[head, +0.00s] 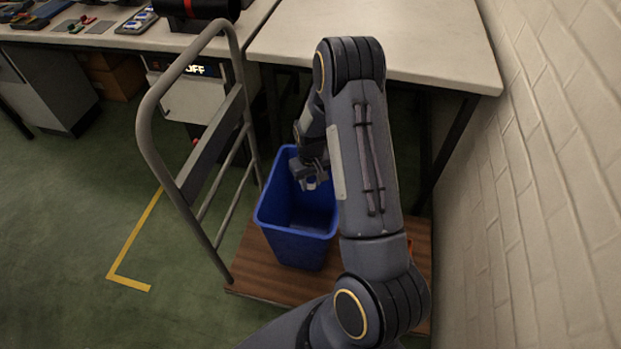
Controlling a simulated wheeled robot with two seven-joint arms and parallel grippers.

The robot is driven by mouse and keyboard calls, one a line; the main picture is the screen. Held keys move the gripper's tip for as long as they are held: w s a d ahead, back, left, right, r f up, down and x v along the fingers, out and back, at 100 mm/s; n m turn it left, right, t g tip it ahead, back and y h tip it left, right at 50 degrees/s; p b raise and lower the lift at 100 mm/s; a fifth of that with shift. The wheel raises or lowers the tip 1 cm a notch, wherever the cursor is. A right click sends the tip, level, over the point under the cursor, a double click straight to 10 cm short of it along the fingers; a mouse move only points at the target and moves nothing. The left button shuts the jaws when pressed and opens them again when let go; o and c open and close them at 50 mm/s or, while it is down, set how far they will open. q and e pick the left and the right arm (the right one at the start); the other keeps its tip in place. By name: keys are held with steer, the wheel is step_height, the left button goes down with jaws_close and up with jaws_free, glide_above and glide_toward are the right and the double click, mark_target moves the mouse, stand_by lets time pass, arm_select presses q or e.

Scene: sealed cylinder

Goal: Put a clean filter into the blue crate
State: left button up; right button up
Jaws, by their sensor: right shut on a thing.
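The blue crate (297,247) stands upright on a wooden platform, left of my right arm. My right gripper (311,184) is over the crate's opening and points down into it. It is shut on a small whitish thing (311,185), most likely the filter. Only a little of this thing shows between the fingers, so I cannot tell its whole shape or whether it is clean. My right arm hides the right side of the crate. My left gripper is not in view.
The wooden platform (262,272) has a grey metal handle frame (150,125) at its left. White tables (400,35) stand behind, one with tools and parts. A white brick wall (560,180) closes off the right. Green floor (70,220) is free at the left.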

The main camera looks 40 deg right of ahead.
mark_target(311, 178)
steer(key=o, duration=1.1)
steer(key=shift+c, duration=0.2)
step_height(311, 178, up, 8)
steer(key=shift+f+p, duration=0.1)
steer(key=shift+p, duration=0.45)
